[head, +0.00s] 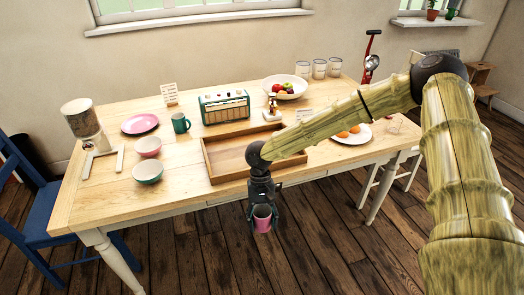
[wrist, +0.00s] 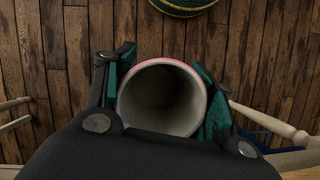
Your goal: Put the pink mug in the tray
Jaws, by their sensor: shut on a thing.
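The pink mug (head: 262,212) hangs in my gripper (head: 262,218) in front of the table's near edge, over the floor. In the wrist view the mug (wrist: 163,97) shows its pale round opening and pink rim between the two fingers of my gripper (wrist: 162,95). The fingers are shut on its sides. The wooden tray (head: 216,162) lies on the table, behind and above the gripper in the head view. The part of the tray that shows is empty; my arm hides its right side.
On the table (head: 110,205), a green mug (head: 181,123), a radio (head: 224,107), two bowls (head: 147,160) and a pink plate (head: 139,124) stand left of or behind the tray. A plate with oranges (head: 345,139) is to its right. A blue chair (head: 42,205) stands left.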

